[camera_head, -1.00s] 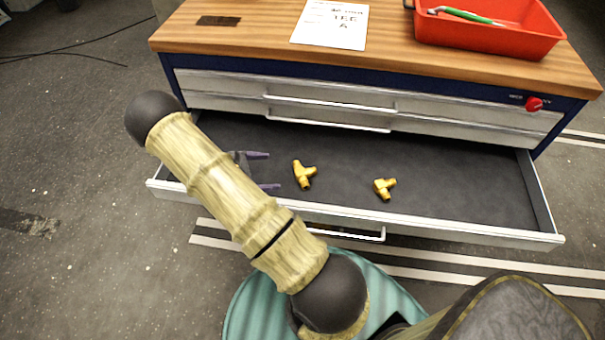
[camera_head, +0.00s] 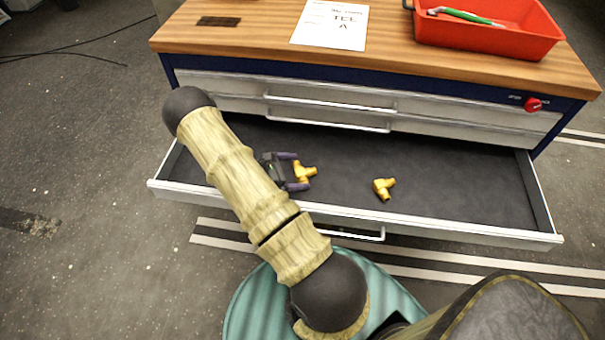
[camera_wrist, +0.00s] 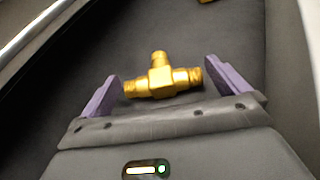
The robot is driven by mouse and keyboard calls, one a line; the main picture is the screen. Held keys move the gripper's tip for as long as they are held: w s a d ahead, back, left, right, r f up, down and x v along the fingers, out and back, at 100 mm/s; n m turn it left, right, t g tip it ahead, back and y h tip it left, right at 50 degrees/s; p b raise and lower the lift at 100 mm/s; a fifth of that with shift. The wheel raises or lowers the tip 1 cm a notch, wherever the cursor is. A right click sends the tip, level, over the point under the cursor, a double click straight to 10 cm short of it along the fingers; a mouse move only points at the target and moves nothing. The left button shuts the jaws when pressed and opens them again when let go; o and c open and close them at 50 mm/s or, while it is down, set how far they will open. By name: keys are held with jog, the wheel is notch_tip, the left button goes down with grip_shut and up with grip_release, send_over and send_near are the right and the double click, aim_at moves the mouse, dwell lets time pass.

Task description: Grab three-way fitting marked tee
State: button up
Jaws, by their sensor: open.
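A brass three-way fitting (camera_head: 304,172) lies in the open drawer, and it also shows in the wrist view (camera_wrist: 162,80). My gripper (camera_head: 300,171) is open around it, with one purple finger on each side. In the wrist view my gripper (camera_wrist: 166,78) has its fingers apart, with the fitting between them, its stem pointing away from me. A second brass fitting (camera_head: 383,188) lies farther right in the drawer. No marking can be read on either fitting.
The open drawer (camera_head: 460,190) has low metal walls, and its right part is bare. Above it, the wooden worktop (camera_head: 250,45) holds a paper sheet (camera_head: 331,25), a dark plate (camera_head: 218,21) and a red bin (camera_head: 485,36) with a green-handled tool.

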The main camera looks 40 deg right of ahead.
aim_at(300, 171)
jog(key=x, duration=0.5)
jog(key=shift+w+a+f, duration=0.1)
jog(key=shift+f, duration=0.1)
jog(key=c, duration=0.8)
notch_tip(300, 171, up, 10)
jog(key=shift+p, duration=0.35)
dwell(0.4)
